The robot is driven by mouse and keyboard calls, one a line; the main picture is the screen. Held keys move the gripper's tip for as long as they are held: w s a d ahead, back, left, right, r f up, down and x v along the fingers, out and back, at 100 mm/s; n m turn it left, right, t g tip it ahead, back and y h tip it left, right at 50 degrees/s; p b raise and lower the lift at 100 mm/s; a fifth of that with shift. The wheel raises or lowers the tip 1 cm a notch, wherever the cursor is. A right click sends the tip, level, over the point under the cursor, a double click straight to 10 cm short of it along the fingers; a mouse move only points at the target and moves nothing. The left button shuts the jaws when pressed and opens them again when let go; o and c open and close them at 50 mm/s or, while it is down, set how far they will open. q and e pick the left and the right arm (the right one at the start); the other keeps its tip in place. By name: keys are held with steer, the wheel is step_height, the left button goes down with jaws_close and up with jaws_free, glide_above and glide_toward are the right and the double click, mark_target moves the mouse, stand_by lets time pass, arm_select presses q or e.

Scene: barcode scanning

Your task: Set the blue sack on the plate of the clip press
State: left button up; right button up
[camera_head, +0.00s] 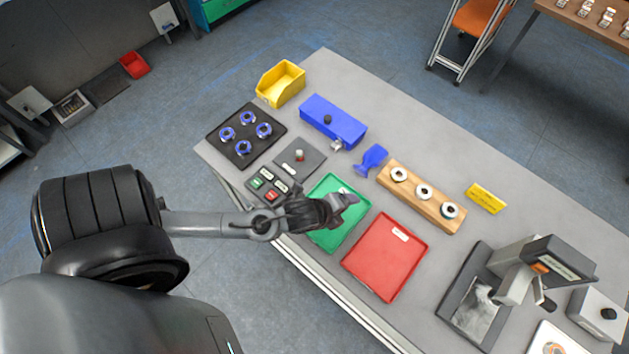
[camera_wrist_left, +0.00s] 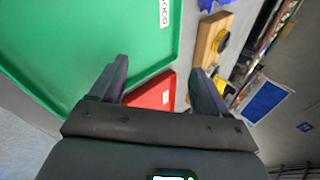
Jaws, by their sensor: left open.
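The blue sack (camera_head: 371,158), with a narrowed neck, is on the grey table between the blue box and the wooden block. A press-like machine (camera_head: 540,270) with a grey arm and a dark base stands at the right; it looks like the clip press. A pale, shiny plate (camera_head: 478,310) lies on its base. My left gripper (camera_head: 350,199) is over the green tray, nearer the table's front edge than the sack. It is open and empty, with both fingers apart in the left wrist view (camera_wrist_left: 158,75). My right gripper is not in view.
A green tray (camera_head: 325,236) and a red tray (camera_head: 385,256) lie along the front. A wooden block (camera_head: 440,211) with rings, a blue box (camera_head: 333,121), a yellow bin (camera_head: 281,82) and a black ring board (camera_head: 246,155) stand around.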

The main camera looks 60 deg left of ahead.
arm_select(q)
steer(key=s+n, duration=0.1)
steer(key=n, duration=0.1)
steer(key=s+d+r+n+g, duration=0.1)
steer(key=n, duration=0.1)
steer(key=s+d+n+g, duration=0.1)
steer(key=s+n, duration=0.1)
steer(key=shift+s+d+r+n, duration=0.1)
steer(key=shift+r+n, duration=0.25)
steer(key=shift+n, duration=0.05)
steer(key=s+n, duration=0.1)
steer(key=n, duration=0.1)
steer(key=s+r+n+g, duration=0.1)
steer(key=s+n, duration=0.1)
steer(key=n, duration=0.1)
steer(key=s+r+n+g, duration=0.1)
steer(key=s+n, duration=0.1)
steer(key=shift+s+d+r+n+h, duration=0.1)
steer(key=shift+s+d+n+h, duration=0.2)
steer(key=shift+n, duration=0.1)
steer(key=shift+c, duration=0.5)
steer(key=shift+s+r+n+g, duration=0.15)
steer(key=shift+s+n+g, duration=0.15)
steer(key=shift+n, duration=0.2)
